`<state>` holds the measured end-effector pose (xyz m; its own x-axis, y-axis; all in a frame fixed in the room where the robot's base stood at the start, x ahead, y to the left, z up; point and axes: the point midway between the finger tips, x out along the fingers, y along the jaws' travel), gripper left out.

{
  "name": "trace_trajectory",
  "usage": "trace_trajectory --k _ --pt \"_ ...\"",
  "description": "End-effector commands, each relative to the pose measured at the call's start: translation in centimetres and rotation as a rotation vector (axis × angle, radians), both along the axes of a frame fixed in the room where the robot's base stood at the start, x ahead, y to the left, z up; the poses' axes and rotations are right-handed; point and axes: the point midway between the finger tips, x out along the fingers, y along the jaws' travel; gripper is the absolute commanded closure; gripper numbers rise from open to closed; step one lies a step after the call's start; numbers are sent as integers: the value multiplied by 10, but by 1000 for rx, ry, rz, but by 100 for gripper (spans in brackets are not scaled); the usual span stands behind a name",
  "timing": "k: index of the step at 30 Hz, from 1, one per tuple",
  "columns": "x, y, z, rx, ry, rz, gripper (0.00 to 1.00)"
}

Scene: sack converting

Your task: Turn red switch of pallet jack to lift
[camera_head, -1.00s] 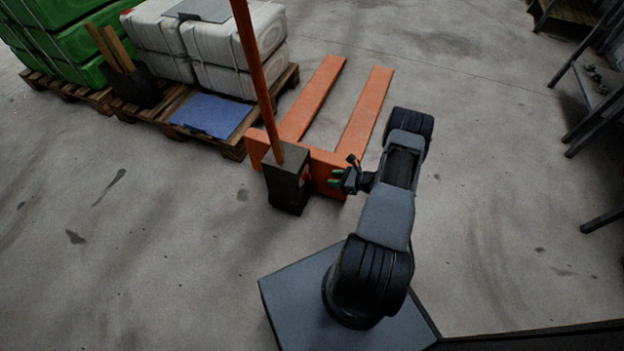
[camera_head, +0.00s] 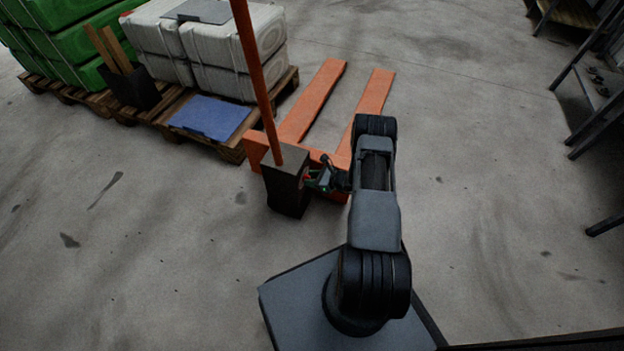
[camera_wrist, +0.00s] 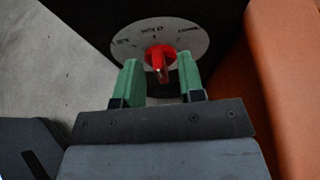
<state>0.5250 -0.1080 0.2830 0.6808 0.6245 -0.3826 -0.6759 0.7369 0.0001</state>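The orange pallet jack (camera_head: 357,118) stands with its forks pointing away and a dark housing (camera_head: 287,187) at the foot of its tall handle. The red switch (camera_wrist: 160,59) sits on a round grey dial (camera_wrist: 190,42) on the housing. "HOLD" reads at the top of the dial; the side labels are too small to read surely. My gripper (camera_wrist: 159,76) is open, its green fingers on either side of the switch's near end, with gaps showing. In the head view my gripper (camera_head: 319,180) is close against the housing's right side.
Dark metal frames (camera_head: 585,120) stand at the right. The floor between is clear. An orange jack part (camera_wrist: 285,70) is close at right in the wrist view.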

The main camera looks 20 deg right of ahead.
Motion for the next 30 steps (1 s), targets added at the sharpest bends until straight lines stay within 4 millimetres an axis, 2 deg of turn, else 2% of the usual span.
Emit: trace_trajectory --k 2,13,23,30 --pt "0 0 0 0 0 0 64" --pt "0 0 0 0 0 0 99" --pt "-1 0 0 -9 -9 1 100" --pt "-2 2 -1 -91 -83 1 100"
